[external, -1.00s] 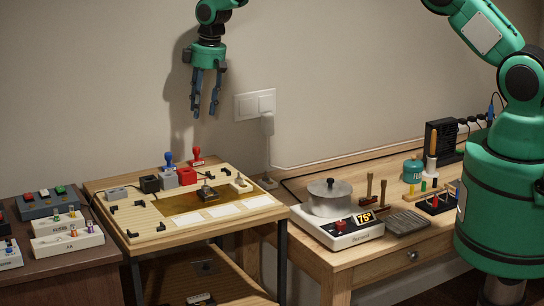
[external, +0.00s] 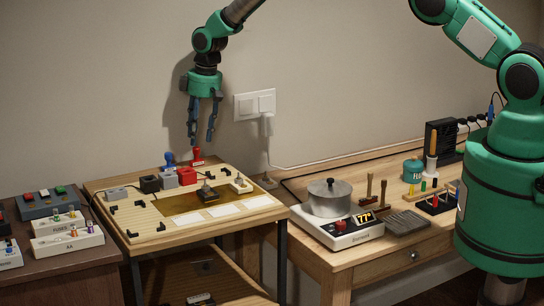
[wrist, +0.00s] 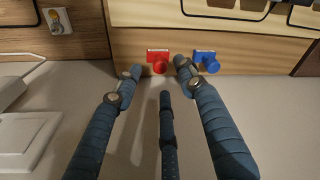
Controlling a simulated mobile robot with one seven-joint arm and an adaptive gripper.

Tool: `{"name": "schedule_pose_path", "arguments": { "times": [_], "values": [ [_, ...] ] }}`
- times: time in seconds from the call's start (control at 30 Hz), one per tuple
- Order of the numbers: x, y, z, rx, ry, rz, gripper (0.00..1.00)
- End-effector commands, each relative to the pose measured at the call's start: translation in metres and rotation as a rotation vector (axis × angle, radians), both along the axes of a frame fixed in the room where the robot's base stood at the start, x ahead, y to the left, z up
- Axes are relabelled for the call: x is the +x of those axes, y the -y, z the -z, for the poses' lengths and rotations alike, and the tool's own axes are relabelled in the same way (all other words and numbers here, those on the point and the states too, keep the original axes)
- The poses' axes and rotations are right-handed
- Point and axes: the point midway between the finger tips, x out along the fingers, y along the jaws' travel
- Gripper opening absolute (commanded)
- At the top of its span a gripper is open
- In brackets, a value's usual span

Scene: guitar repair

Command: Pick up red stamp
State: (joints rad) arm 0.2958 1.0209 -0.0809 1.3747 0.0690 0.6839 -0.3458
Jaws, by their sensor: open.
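The red stamp (external: 197,157) stands upright at the back edge of the wooden board (external: 160,235) on the middle table. In the wrist view the red stamp (wrist: 158,62) shows from above, just beyond the fingertips and between them. My gripper (external: 202,142) is open and empty above the red stamp, pointing down. In the wrist view my gripper (wrist: 155,78) has its fingers spread around the line to the stamp. A blue stamp (external: 169,160) stands just left of the red one; it also shows in the wrist view (wrist: 206,62), close to one fingertip.
Black, grey and red blocks (external: 187,176) sit in front of the stamps. A wall socket with plug (external: 255,104) is behind, right of my gripper. A pot on a hot plate (external: 329,196) stands on the right table. The air around my gripper is clear.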

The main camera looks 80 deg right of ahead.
Motion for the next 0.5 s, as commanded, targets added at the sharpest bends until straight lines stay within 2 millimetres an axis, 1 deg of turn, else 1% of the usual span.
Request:
{"name": "schedule_pose_path", "arguments": {
  "times": [0.5],
  "values": [
    [0.0004, -0.0003, 0.0052, 0.0, -0.001, 0.0, 0.4]
  ]
}}
